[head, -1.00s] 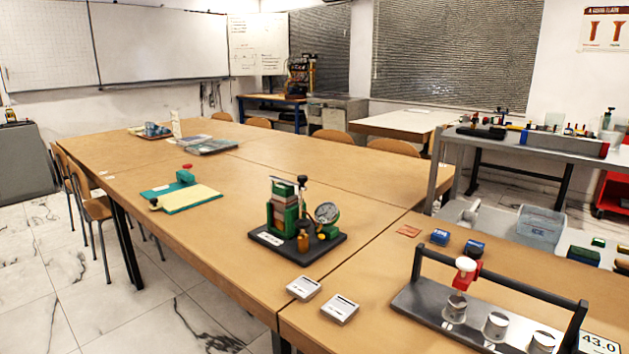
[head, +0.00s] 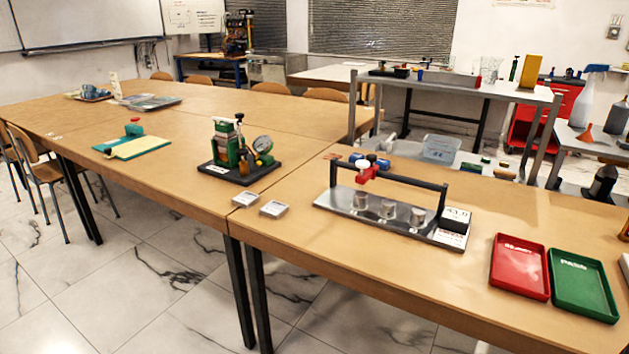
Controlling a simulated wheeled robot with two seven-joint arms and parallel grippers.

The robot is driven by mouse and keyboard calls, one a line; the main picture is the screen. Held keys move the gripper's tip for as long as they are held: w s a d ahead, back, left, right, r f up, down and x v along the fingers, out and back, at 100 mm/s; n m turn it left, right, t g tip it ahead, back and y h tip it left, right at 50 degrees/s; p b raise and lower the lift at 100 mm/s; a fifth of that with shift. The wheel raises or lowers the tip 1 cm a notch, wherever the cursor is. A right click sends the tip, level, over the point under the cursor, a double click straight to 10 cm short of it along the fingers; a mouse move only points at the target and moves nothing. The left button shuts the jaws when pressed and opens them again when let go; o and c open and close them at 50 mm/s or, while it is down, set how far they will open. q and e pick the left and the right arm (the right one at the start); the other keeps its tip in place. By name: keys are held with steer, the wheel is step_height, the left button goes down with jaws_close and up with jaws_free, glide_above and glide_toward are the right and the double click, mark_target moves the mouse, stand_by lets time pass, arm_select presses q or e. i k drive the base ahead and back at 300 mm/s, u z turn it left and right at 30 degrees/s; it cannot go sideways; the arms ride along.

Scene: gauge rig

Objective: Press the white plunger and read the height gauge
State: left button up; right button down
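The height gauge (head: 323,199) is a grey metal base with a black overhead rail, standing on the near table right of centre. Three silver cylinders (head: 388,209) stand in a row on the base; the carriage is above the leftmost one. A display (head: 456,216) at the base's right end shows digits too small to read surely. Neither of my grippers is in view.
A red tray (head: 520,267) and a green tray (head: 583,286) marked PASS lie right of the gauge. A green press with a dial (head: 262,145) stands farther left. The table front is clear.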

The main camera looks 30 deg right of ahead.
mark_target(363, 164)
steer(key=u, duration=0.2)
steer(key=k, duration=0.45)
steer(key=u, duration=0.5)
steer(key=i, duration=1.6)
steer(key=z, duration=1.2)
steer(key=i, duration=1.05)
steer(key=z, duration=1.1)
